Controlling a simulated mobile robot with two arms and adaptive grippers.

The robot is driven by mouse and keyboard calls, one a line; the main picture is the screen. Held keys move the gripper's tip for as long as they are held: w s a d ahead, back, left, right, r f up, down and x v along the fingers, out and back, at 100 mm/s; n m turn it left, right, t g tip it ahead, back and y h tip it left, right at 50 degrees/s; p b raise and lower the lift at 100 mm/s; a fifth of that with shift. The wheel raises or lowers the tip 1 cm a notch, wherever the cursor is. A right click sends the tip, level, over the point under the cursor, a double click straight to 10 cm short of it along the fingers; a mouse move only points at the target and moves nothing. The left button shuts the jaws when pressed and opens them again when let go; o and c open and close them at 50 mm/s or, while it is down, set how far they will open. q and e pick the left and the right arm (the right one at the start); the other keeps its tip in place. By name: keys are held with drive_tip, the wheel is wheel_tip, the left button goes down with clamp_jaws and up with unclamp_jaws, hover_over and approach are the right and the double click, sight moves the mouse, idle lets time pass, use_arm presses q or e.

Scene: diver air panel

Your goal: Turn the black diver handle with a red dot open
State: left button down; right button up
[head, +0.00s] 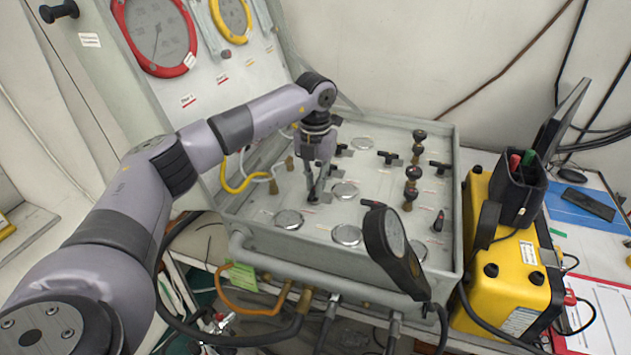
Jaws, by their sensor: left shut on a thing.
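The panel (285,243) is a grey metal box with a light top, set with round metal discs and black handles. My left gripper (314,190) reaches down onto the left part of its top. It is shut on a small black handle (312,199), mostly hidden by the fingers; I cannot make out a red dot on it. Black T-shaped handles (389,157) sit farther back. My right gripper is not in view.
A black round gauge (394,240) stands up at the panel's front right. Dark knobs (412,187) rise in a row behind it. Yellow and white hoses (238,180) run at the left. A yellow case (515,275) stands close on the right.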

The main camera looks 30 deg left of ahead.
use_arm(q)
drive_tip(key=c, duration=1.7)
unclamp_jaws()
drive_tip(key=shift+o, duration=0.2)
drive_tip(key=shift+r, duration=0.1)
wheel_tip(320, 180, up, 12)
